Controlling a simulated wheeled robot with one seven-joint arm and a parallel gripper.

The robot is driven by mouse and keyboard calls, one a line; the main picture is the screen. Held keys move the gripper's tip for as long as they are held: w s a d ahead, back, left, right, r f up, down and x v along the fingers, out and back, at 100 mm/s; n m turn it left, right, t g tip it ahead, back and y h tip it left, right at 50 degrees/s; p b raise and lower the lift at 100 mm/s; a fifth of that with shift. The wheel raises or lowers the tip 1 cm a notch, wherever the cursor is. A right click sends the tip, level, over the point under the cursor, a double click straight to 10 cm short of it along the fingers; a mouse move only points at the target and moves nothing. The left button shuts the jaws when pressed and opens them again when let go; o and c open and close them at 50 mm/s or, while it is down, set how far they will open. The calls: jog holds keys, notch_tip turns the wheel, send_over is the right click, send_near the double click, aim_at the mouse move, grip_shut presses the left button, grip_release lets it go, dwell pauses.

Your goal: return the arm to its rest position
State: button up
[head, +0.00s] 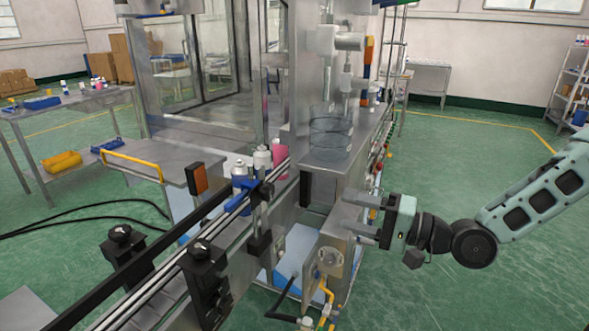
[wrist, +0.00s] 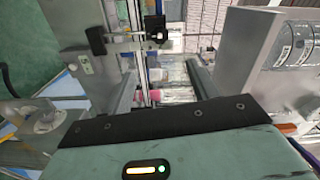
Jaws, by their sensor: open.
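My gripper (head: 364,218) is at the right of the crimping machine (head: 327,180) in the head view, its fingers pointing left toward the machine's side. It is open, with nothing seen between the fingers. My arm reaches in from the right edge. Whether the fingers touch the machine cannot be told.
A conveyor (head: 165,275) runs from the lower left, with aerosol cans (head: 262,158) and a pink can (head: 280,160) on it. A clear cylinder (head: 330,135) stands on the machine. Green floor (head: 480,170) is open at right. A shelf (head: 570,90) stands far right.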

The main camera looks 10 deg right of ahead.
jog(key=s+a+f+n+g+h, duration=0.5)
jog(key=s+f+n+g+h, duration=0.1)
jog(key=f+n+g+h, duration=0.3)
jog(key=s+a+r+n+g+h, duration=0.1)
jog(key=s+a+r+n+h, duration=0.1)
jog(key=s+r, duration=0.3)
jog(key=s+a+r+n+g+h, duration=0.1)
jog(key=s+r, duration=0.4)
jog(key=s, duration=0.6)
jog(key=shift+s+a+n+h, duration=0.2)
jog(key=shift+a+n+h, duration=0.15)
jog(key=shift+n+h, duration=0.4)
